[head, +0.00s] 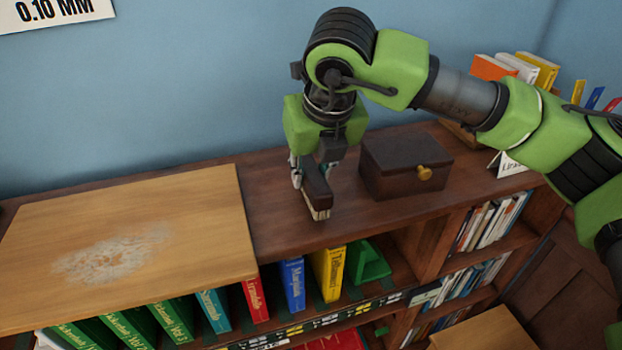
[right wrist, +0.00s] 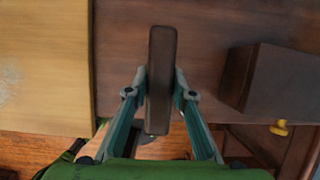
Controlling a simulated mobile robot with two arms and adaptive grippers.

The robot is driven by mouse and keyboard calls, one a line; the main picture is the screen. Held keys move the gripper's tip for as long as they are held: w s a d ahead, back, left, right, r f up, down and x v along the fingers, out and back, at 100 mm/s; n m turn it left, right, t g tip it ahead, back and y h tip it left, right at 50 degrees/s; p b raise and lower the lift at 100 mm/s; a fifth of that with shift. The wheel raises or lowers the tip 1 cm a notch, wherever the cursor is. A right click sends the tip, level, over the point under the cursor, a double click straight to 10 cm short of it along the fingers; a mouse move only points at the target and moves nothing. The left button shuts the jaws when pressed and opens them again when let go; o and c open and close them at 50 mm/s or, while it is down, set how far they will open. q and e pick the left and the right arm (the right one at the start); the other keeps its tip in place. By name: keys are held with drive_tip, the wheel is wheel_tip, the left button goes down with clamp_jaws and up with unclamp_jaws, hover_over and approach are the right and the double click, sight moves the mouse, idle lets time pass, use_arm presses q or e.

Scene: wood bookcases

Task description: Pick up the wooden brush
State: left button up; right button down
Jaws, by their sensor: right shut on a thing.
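The wooden brush (head: 317,190) has a dark brown back and pale bristles that show at its near end in the head view. It is at the top of the dark bookcase, left of a dark box. My right gripper (head: 312,175) comes down from above and is shut on the brush. In the right wrist view the brush (right wrist: 160,80) stands lengthwise between the two fingers (right wrist: 160,90), one on each side of it. I cannot tell whether the bristles touch the bookcase top. My left gripper is in neither view.
A dark wooden box (head: 405,165) with a brass knob stands just right of the brush. A light wooden board (head: 200,205) with a whitish patch lies on the left. Books (head: 327,272) fill the shelves below. More books (head: 515,68) stand at the back right.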

drive_tip(key=shift+s+a+r+b, duration=0.1)
drive_tip(key=shift+r+b, duration=0.5)
drive_tip(key=shift+r, duration=0.15)
use_arm(q)
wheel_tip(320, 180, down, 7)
drive_tip(key=b, duration=0.5)
use_arm(e)
drive_tip(key=s+a+r, duration=0.2)
drive_tip(key=s+r, duration=0.8)
drive_tip(key=s, duration=0.3)
drive_tip(key=shift+s+a, duration=0.3)
drive_tip(key=shift+a, duration=0.05)
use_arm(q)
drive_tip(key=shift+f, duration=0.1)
use_arm(e)
drive_tip(key=c, duration=2.7)
unclamp_jaws()
drive_tip(key=shift+f, duration=0.1)
